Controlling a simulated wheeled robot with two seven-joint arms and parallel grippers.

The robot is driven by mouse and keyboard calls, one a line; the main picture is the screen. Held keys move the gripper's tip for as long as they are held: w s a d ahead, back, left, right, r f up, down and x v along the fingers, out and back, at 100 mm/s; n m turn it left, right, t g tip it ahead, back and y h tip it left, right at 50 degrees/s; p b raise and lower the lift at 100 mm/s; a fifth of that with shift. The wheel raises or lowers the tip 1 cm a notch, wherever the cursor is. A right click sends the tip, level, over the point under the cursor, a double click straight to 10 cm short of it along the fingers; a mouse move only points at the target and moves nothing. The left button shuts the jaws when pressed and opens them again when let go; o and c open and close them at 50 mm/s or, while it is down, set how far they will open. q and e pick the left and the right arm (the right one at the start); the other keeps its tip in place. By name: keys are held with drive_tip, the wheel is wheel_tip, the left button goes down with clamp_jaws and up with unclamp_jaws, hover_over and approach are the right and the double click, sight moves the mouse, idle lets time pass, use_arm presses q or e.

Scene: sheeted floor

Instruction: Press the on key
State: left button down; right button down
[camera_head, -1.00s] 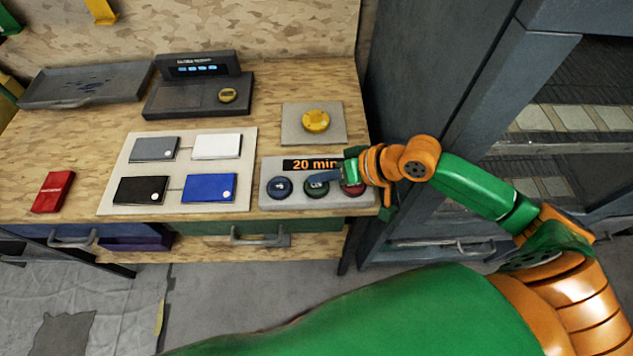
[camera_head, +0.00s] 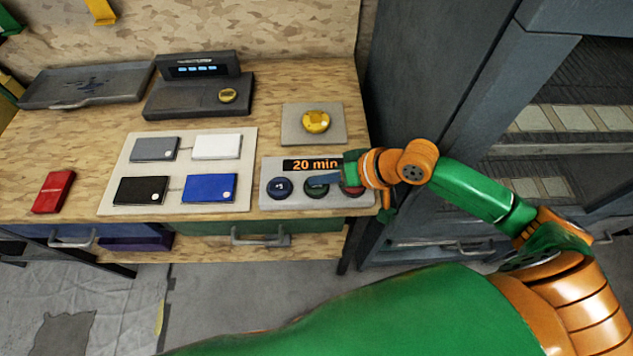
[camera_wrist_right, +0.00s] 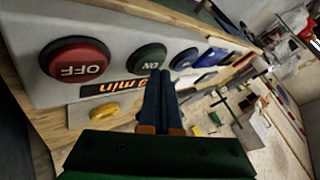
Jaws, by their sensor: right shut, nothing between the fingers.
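The control panel (camera_head: 300,204) lies at the right front of the wooden bench. It has a "20 min" display (camera_head: 310,165) and a row of three round keys. The green on key (camera_head: 317,190) is in the middle and partly covered by my fingers. It shows its ON label in the right wrist view (camera_wrist_right: 149,59). My right gripper (camera_head: 318,179) is shut and empty, its tips over or at the on key; I cannot tell whether they touch. In the right wrist view the fingertips (camera_wrist_right: 160,72) are beside the key's label. My left gripper is not in view.
The dark blue key (camera_head: 280,188) is left of the on key, and the red OFF key (camera_wrist_right: 77,62) is on its other side. A yellow knob (camera_head: 316,121) on a plate stands behind the panel. A board with four coloured pads (camera_head: 118,207) is to the left.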

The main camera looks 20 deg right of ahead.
sight(321, 188)
drive_tip(key=shift+f, duration=0.4)
idle(0.5)
drive_tip(key=shift+r+p, duration=0.8)
drive_tip(key=shift+p, duration=0.2)
drive_tip(key=shift+r, duration=0.1)
wheel_tip(321, 188, up, 5)
drive_tip(key=p, duration=0.6)
idle(0.4)
